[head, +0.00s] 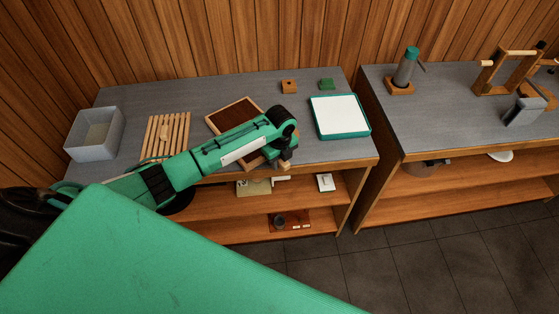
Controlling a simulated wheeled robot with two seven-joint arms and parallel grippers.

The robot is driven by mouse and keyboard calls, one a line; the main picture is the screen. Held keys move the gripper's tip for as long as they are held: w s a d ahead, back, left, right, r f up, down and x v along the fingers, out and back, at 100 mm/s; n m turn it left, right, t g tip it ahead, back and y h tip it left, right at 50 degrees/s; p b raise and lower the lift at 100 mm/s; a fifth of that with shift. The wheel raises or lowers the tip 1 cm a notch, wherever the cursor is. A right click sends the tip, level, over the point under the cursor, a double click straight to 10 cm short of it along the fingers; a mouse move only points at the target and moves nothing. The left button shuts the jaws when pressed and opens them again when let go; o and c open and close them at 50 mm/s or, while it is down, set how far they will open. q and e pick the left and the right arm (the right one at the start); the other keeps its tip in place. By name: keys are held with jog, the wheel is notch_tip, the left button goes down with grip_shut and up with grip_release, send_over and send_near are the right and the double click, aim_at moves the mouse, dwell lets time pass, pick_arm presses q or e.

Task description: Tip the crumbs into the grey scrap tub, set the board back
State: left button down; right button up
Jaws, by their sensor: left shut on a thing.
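The grey scrap tub (92,153) stands at the left end of the left bench, open at the top. The board (235,112), dark brown inside a pale wooden frame, is at the middle of that bench, partly hidden behind my left arm. Separate crumbs cannot be made out on its dark surface. My left gripper (286,164) is at the bench's front edge, shut at what looks like the board's near right corner; the arm hides most of the grip. My right gripper is not in view.
A slatted wooden rack (154,143) lies between tub and board. A teal-rimmed white tray (341,114) is to the right. A gap separates the second bench (440,115), which holds tools.

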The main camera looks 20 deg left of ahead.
pick_arm(q)
jog(key=shift+f, duration=0.5)
dwell(0.4)
jog(key=c, duration=1.1)
grip_release()
notch_tip(320, 180, up, 5)
jog(key=p, duration=0.4)
notch_tip(320, 180, up, 4)
jog(key=p, duration=0.4)
jog(key=shift+d+r+p, duration=0.1)
jog(key=shift+p, duration=0.25)
jog(key=shift+s, duration=0.1)
